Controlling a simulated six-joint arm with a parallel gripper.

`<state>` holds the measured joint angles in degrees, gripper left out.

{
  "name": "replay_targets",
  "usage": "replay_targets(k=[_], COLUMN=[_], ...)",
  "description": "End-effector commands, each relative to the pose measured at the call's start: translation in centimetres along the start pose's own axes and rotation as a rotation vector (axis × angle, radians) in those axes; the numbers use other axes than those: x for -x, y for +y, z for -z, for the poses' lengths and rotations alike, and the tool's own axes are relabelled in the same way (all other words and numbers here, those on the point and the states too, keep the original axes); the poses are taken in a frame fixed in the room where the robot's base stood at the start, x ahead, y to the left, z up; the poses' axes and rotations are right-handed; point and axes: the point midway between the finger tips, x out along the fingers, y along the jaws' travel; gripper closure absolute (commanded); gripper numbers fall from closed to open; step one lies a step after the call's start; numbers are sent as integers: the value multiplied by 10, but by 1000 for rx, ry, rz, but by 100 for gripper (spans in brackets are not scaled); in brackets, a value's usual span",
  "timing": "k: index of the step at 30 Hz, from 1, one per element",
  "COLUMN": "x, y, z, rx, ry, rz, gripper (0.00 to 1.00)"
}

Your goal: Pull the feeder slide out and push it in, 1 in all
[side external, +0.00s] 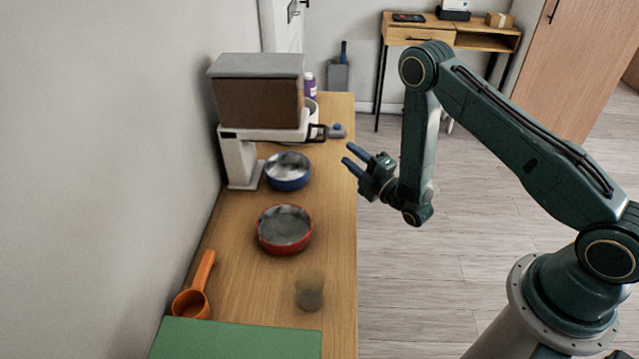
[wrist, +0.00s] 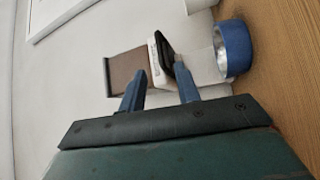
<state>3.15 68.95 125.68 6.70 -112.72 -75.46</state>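The feeder (side external: 238,158) is a white stand with a brown, grey-topped hopper (side external: 255,95). Its slide has a black loop handle (side external: 317,132) sticking out to the right, above the blue bowl (side external: 288,182). My gripper (side external: 348,155) is open and empty. It is to the right of the handle, near the counter's right edge, apart from it. In the wrist view, the black handle (wrist: 163,55) lies ahead between the two blue fingers (wrist: 160,88). The blue bowl also shows there (wrist: 236,48). How far the slide is out is hard to tell.
A red bowl (side external: 285,243), an orange scoop (side external: 193,300), a blurred grey object (side external: 310,293) and a green mat (side external: 245,343) are at the front of the counter. A purple bottle (side external: 310,88) and a small grey-blue item (side external: 337,130) are behind. The wall bounds the left side.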

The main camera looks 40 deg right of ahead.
Motion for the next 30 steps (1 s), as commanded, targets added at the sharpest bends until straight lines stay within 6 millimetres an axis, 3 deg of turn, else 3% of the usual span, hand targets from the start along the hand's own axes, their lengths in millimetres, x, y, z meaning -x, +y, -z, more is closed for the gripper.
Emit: replay_targets(k=[22,30], x=[-99,-118], y=[1,0], z=[1,1], rx=[0,0], ry=[1,3], rz=[-2,0], gripper=[68,68])
